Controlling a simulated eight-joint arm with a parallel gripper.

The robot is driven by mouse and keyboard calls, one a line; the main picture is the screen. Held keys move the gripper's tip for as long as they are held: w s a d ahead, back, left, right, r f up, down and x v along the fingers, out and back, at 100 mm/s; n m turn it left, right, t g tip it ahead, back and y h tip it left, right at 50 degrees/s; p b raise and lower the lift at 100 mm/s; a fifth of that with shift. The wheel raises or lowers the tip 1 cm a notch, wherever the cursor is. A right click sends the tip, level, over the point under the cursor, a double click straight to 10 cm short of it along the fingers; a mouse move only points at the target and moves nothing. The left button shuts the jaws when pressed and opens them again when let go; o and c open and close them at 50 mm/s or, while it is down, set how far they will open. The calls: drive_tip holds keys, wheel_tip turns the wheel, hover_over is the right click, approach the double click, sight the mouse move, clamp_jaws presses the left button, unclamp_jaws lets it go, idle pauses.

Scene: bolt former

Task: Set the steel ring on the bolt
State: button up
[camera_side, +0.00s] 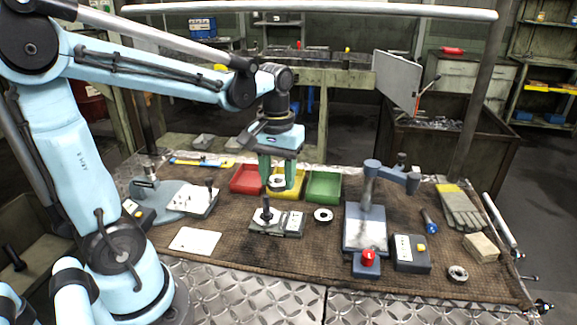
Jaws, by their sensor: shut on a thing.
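My gripper (278,180) points down over the middle of the bench, its green fingers shut on a pale steel ring (277,183). The ring hangs in front of the yellow tray in the picture. A dark upright bolt (267,213) stands on a small grey base plate (290,224), below and slightly left of the held ring in the picture. The ring appears apart from the bolt, but depth is hard to judge from this one view. Another ring (323,215) lies flat on the mat just right of the base plate.
Red (245,180), yellow (291,190) and green (324,186) trays stand behind the bolt. A blue-grey press (366,232) stands to the right. A third ring (457,273) lies front right. A white sheet (195,240) lies left. The mat's front middle is clear.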

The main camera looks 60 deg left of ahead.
sight(266, 196)
drive_tip(key=a, duration=0.2)
drive_tip(key=s+a+n, duration=0.1)
drive_tip(key=shift+a, duration=0.35)
drive_tip(key=shift+f, duration=1.7)
drive_tip(key=shift+f, duration=0.5)
drive_tip(key=o, duration=1.2)
drive_tip(key=shift+o, duration=0.2)
drive_tip(key=shift+r, duration=0.1)
drive_tip(key=shift+r, duration=2.9)
drive_tip(key=s+d+m+t, duration=0.1)
drive_tip(key=d+m+t, duration=0.6)
drive_tip(key=d, duration=0.3)
drive_tip(key=shift+s+d+f+m, duration=0.15)
drive_tip(key=shift+d+f+m, duration=0.2)
drive_tip(key=shift+f+m, duration=0.15)
